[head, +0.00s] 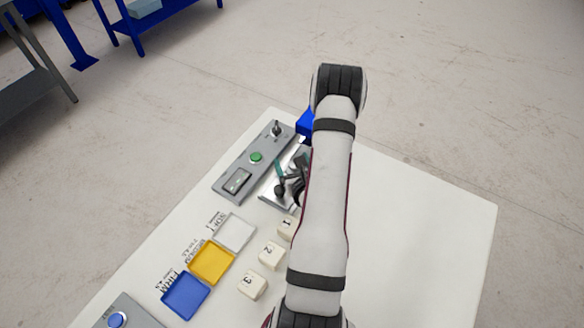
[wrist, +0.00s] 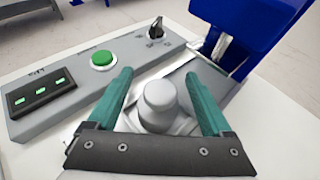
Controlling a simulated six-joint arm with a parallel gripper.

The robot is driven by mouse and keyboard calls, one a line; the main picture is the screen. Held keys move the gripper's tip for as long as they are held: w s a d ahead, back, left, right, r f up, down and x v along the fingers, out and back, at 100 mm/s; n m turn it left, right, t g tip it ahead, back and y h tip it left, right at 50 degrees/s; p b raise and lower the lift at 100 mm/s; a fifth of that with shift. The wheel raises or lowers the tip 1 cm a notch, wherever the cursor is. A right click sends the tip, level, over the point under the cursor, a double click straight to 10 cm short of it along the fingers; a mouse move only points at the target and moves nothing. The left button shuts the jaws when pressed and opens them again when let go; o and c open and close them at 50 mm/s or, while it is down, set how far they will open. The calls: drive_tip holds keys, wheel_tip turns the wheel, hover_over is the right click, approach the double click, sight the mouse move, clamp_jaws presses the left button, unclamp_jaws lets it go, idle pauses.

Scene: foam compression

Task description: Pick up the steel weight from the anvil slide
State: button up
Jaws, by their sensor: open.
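The steel weight (wrist: 160,108) is a grey knobbed cylinder in the middle of the wrist view. It stands upright on the metal anvil slide (wrist: 219,88). My gripper (wrist: 158,74) is open, with one teal finger on each side of the weight's knob. I cannot tell whether either finger touches it. In the head view my gripper (head: 284,172) is over the slide, and my arm hides much of this area. The weight is hard to make out there.
A grey control panel (head: 230,186) with a green button (head: 256,157) and knob lies left of the slide. A blue press frame (wrist: 247,35) rises behind. White, yellow (head: 212,262) and blue (head: 186,296) trays and numbered cream blocks (head: 253,285) lie nearer. The table's right side (head: 420,230) is clear.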

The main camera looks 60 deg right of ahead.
drive_tip(key=shift+w+d, duration=0.15)
drive_tip(key=shift+w, duration=0.05)
clamp_jaws()
idle(0.3)
